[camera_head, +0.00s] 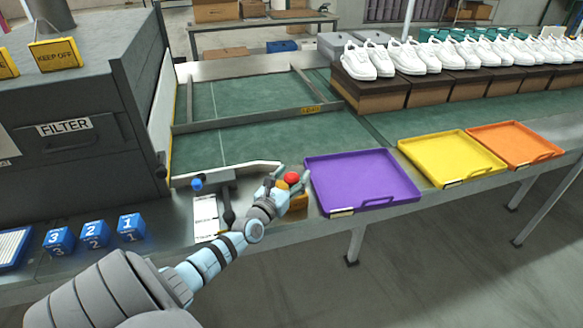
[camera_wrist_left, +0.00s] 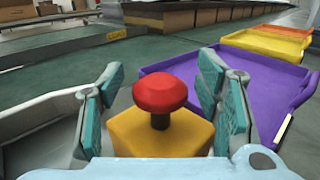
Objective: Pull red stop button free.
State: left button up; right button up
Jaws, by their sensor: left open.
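The red stop button (camera_head: 292,178) is a round mushroom head on a dark stem, on top of a yellow box at the table's front edge. In the left wrist view the red button (camera_wrist_left: 160,93) stands upright between my fingers, above the yellow box (camera_wrist_left: 160,135). My left gripper (camera_head: 287,180) is open, with one teal-padded finger on each side of the button. In the left wrist view the fingers of my left gripper (camera_wrist_left: 161,100) show clear gaps to the button. My right gripper is not in view.
A purple tray (camera_head: 315,180) lies just right of the button, with yellow (camera_head: 412,150) and orange (camera_head: 487,136) trays beyond. A blue-knobbed lever (camera_head: 197,184) and a white label sheet (camera_head: 206,216) are to the left. Numbered blue blocks (camera_head: 95,235) stand further left.

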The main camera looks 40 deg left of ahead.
pick_arm(q)
jog(key=v, duration=1.2)
